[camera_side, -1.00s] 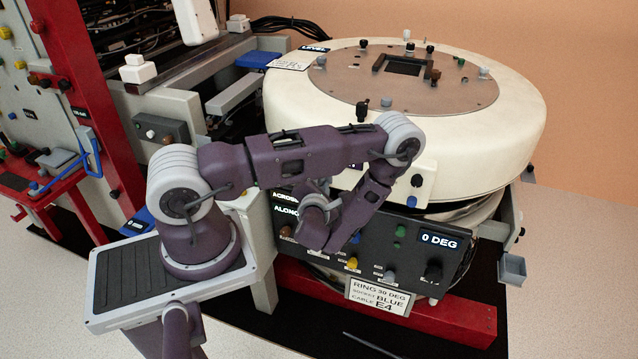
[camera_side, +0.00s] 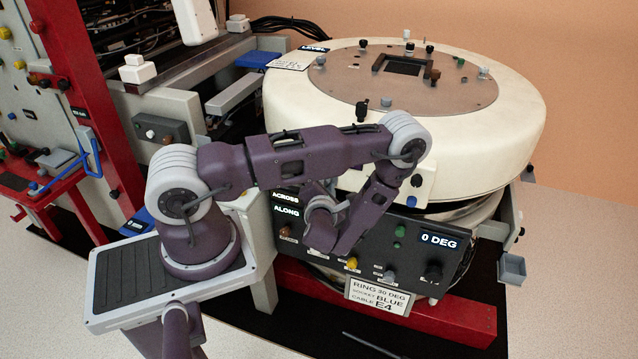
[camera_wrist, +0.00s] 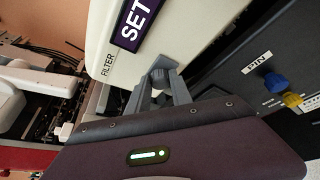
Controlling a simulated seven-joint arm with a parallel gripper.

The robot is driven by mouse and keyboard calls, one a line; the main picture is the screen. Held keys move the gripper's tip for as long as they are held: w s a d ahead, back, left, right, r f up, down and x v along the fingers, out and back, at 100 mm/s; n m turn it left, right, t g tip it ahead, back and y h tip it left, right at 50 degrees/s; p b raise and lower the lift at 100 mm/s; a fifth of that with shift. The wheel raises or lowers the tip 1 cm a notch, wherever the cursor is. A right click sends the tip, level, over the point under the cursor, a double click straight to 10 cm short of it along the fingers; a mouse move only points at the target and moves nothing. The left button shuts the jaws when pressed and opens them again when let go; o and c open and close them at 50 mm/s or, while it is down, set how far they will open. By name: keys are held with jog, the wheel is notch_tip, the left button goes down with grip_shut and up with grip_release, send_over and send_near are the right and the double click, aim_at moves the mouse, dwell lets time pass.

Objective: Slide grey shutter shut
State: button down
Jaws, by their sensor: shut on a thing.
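My gripper (camera_wrist: 160,92) is shut on a small grey knob (camera_wrist: 162,74) just below the FILTER label in the wrist view. The knob stands against the cream housing (camera_wrist: 104,30). I cannot tell whether this knob belongs to the grey shutter, and no shutter plate shows clearly. In the side view my gripper is hidden behind my own arm, in front of the cream drum and near the black control panel (camera_side: 408,262).
A dark SET display (camera_wrist: 138,22) is beside the FILTER label. Blue (camera_wrist: 275,82) and yellow (camera_wrist: 292,99) knobs stand on the dark PIN panel. The drum's top carries several small knobs around a dark square opening (camera_side: 404,67). A red frame (camera_side: 90,110) stands at left.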

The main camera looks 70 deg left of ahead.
jog(key=w+d, duration=0.4)
jog(key=shift+w, duration=0.1)
jog(key=shift+d, duration=0.1)
jog(key=c, duration=1.1)
grip_release()
jog(key=shift+c, duration=0.2)
send_near(347, 183)
jog(key=shift+v, duration=0.8)
